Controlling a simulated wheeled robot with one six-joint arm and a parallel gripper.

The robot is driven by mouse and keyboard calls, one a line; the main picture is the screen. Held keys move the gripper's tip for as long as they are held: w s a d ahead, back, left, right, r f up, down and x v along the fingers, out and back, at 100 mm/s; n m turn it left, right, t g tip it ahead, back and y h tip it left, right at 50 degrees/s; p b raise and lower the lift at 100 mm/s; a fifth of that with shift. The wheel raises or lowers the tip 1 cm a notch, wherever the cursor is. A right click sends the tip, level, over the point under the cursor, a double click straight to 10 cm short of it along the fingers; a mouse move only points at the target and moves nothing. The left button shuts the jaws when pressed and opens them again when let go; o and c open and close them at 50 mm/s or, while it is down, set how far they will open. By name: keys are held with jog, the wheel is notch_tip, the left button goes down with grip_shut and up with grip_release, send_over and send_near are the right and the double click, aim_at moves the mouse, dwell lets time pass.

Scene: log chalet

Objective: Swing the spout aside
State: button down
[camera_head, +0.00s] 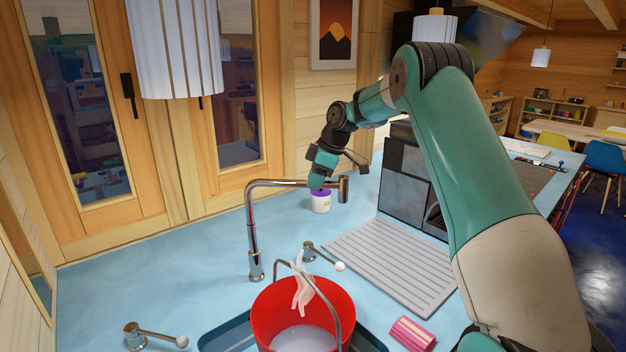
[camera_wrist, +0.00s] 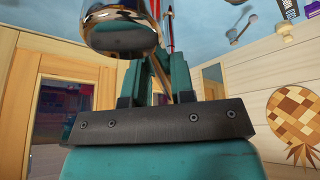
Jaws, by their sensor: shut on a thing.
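A chrome faucet stands on the blue counter, its upright (camera_head: 252,235) to the left of my arm. Its spout (camera_head: 285,184) runs level to the right and ends in a downturned nozzle (camera_head: 344,188). My gripper (camera_head: 319,184) reaches down to the level part of the spout, a little left of the nozzle, and is shut on it. In the wrist view the shiny nozzle (camera_wrist: 120,30) looms large in front of my gripper's teal fingers (camera_wrist: 158,80). The exact contact is partly hidden there.
A red bucket (camera_head: 275,315) with a pale glove (camera_head: 300,285) stands in the sink in front of the faucet. Two tap levers (camera_head: 322,255) (camera_head: 155,335) flank it. A purple-lidded white jar (camera_head: 321,203) stands behind the spout. A ridged drainboard (camera_head: 390,262) lies right.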

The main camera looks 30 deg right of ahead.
jog(key=c, duration=1)
grip_release()
jog(key=p+v, duration=0.3)
jog(key=v, duration=1.4)
jog(key=shift+r+p, duration=0.25)
jog(key=shift+p, duration=0.05)
jog(key=shift+a, duration=0.1)
